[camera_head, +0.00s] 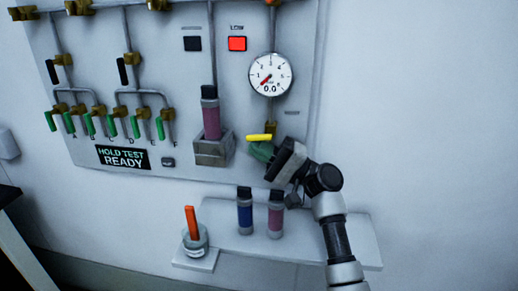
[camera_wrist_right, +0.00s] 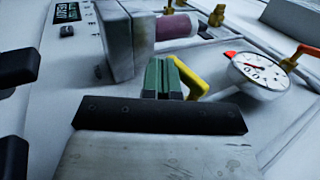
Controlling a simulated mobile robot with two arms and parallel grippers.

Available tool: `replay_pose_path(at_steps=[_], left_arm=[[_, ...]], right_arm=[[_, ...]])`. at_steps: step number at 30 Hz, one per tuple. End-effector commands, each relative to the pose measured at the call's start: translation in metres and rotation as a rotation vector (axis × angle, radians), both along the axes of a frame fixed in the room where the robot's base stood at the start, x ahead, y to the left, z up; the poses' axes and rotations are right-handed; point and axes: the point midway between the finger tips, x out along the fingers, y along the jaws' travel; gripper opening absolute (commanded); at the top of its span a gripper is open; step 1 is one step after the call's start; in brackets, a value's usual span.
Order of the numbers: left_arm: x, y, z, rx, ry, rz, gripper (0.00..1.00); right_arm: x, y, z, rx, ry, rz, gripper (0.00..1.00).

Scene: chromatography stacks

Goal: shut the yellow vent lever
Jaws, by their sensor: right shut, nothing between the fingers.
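The yellow vent lever (camera_head: 258,137) is on the wall panel, below the round pressure gauge, and its handle looks roughly level in the head view. In the right wrist view the lever (camera_wrist_right: 192,77) shows as a bent yellow bar just right of my fingers. My right gripper (camera_head: 260,151) has green fingers, shut and empty, close under the lever in the head view. In the wrist view the shut fingertips (camera_wrist_right: 163,72) hide part of the lever. I cannot tell whether they touch it. My left gripper is not in view.
The gauge (camera_head: 270,75) reads 0.0, beside a lit red lamp (camera_head: 237,44) marked LOW. A purple cartridge (camera_head: 211,117) stands in a grey holder (camera_head: 213,150) left of the lever. Below, a shelf (camera_head: 330,231) bears a blue cartridge (camera_head: 245,214), a pink cartridge (camera_head: 275,217) and an orange-handled item (camera_head: 191,222).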

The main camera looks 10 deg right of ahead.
Motion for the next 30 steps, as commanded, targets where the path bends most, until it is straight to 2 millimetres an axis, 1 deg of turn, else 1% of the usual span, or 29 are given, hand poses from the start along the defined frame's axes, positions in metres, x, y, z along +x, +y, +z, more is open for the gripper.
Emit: replay_pose_path(at_steps=[4, 7, 10, 15, 18, 21, 25, 30], left_arm=[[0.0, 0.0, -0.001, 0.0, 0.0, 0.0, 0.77], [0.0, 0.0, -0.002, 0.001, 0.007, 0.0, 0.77], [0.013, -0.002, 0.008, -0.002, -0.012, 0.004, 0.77], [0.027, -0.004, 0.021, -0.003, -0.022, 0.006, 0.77], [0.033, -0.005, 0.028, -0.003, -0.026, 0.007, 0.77], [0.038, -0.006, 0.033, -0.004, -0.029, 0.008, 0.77], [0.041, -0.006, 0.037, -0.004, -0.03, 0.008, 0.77], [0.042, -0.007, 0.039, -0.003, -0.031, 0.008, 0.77]], right_arm=[[-0.001, -0.002, -0.001, 0.0, 0.0, 0.0, 0.0], [-0.004, -0.01, -0.007, -0.001, 0.0, -0.001, 0.0], [-0.01, -0.025, -0.016, -0.002, 0.001, -0.003, 0.0], [-0.022, -0.054, -0.032, -0.002, 0.001, -0.002, 0.0], [-0.028, -0.069, -0.04, -0.002, 0.002, -0.002, 0.0], [-0.032, -0.08, -0.045, -0.001, 0.001, -0.001, 0.0], [-0.036, -0.088, -0.049, -0.001, 0.001, -0.001, 0.0], [-0.037, -0.09, -0.049, 0.0, 0.0, 0.0, 0.0]])
